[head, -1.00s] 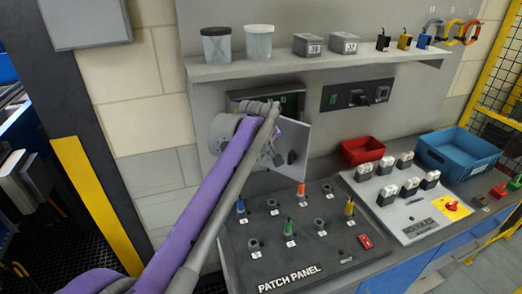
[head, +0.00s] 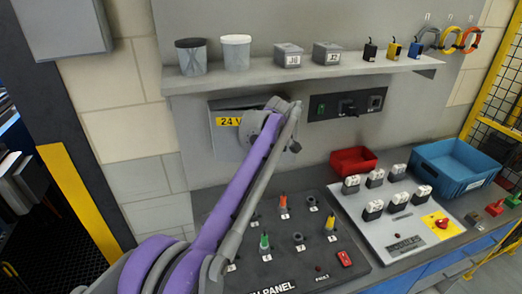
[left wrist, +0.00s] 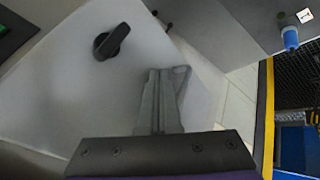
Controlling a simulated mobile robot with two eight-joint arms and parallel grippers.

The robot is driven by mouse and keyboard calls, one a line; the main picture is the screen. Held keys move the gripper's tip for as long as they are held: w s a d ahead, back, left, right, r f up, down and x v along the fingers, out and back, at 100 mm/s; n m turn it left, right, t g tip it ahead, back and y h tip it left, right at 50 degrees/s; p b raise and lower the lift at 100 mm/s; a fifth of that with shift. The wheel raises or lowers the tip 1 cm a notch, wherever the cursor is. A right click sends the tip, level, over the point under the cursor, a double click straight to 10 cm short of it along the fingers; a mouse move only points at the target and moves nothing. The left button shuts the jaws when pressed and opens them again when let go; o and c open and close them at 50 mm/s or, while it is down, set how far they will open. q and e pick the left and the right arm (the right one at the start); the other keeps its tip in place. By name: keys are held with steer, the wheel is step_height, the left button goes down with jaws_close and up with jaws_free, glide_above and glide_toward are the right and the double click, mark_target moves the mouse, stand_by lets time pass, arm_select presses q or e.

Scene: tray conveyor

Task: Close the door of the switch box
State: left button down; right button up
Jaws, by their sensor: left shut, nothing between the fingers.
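The switch box (head: 252,103) is on the grey wall under the shelf. Its grey door (head: 226,145) faces me with a yellow "24 V" label and looks shut or nearly shut. My left arm covers its right part, so I cannot tell whether a gap is left. In the left wrist view the pale door (left wrist: 60,75) carries a black knob. My left gripper (left wrist: 165,75) is shut and empty, its fingertips in front of the door face beside the knob. I cannot tell if they touch. In the head view the fingertips are hidden by the arm. My right gripper is not in view.
A shelf (head: 300,70) with pots, small boxes and plugs runs above. A black switch panel (head: 347,105) is right of the box. The patch panel (head: 310,265) with upright plugs lies below. Red (head: 353,154) and blue (head: 455,185) bins stand to the right.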

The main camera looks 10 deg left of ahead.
arm_select(q)
steer(key=w, duration=0.1)
steer(key=w+n, duration=0.1)
steer(key=w, duration=0.1)
steer(key=shift+w+a+y, duration=0.2)
steer(key=shift+a+y, duration=0.05)
steer(key=shift+y, duration=0.15)
steer(key=w, duration=0.2)
steer(key=shift+w+a, duration=0.25)
steer(key=shift+w, duration=0.05)
steer(key=shift+w+a+r, duration=0.1)
steer(key=shift+w+r, duration=0.05)
steer(key=shift+r, duration=0.15)
